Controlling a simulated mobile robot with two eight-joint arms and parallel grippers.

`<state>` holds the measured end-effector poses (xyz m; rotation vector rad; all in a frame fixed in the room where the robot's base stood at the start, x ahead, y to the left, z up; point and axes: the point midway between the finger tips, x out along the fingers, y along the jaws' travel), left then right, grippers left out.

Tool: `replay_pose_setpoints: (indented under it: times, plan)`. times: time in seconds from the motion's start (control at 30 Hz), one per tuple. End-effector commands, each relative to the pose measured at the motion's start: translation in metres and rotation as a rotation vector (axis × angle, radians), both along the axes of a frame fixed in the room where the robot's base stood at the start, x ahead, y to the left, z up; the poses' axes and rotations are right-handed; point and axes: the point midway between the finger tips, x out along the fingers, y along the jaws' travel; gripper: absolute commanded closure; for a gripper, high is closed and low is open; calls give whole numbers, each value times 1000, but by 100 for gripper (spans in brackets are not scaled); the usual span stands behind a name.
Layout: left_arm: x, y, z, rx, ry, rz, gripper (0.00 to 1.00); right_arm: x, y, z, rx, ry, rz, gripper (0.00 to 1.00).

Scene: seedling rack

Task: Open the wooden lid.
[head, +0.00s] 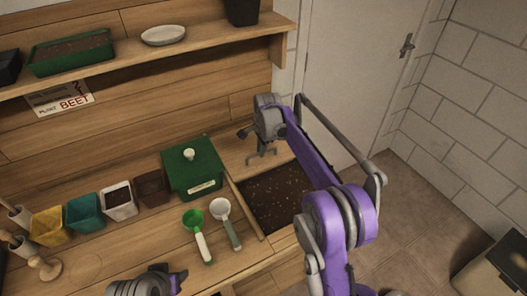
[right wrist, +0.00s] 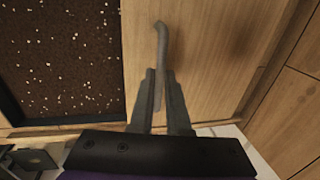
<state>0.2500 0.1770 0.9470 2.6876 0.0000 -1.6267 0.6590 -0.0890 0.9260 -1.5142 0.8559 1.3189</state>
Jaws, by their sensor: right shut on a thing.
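The wooden lid (right wrist: 222,60) is a flat, plain panel beside the dark soil bin (head: 276,194). In the head view the lid (head: 232,154) lies at the far side of the soil, which is largely uncovered. A grey bar handle (right wrist: 162,42) stands on the lid. My right gripper (right wrist: 160,82) is shut on this handle, with its far end sticking out past the fingertips. In the head view my right gripper (head: 262,155) is at the lid, past the green box.
A green box (head: 193,170) with a white knob stands left of the bin. Two scoops, one green (head: 199,236) and one white (head: 226,222), lie in front of it. Several small pots line the bench at left. A shelf (head: 150,58) with trays hangs above.

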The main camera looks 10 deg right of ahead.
Motion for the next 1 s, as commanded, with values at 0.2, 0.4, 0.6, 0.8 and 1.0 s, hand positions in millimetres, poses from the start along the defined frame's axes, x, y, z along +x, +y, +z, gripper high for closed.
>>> replay_pose_setpoints:
  times: [0.2, 0.4, 0.6, 0.8, 1.0]
  plan:
    - [0, 0, 0, 0, 0, 0, 50, 0, 0, 0, -1, -1, 0, 100]
    - [0, 0, 0, 0, 0, 0, 50, 0, 0, 0, -1, -1, 0, 64]
    - [0, 0, 0, 0, 0, 0, 50, 0, 0, 0, 0, 0, 0, 55]
    - [0, 0, 0, 0, 0, 0, 50, -1, 0, 4, 0, 0, 0, 55]
    - [0, 0, 1, 0, -1, 0, 50, -6, -2, 34, 0, -1, 0, 55]
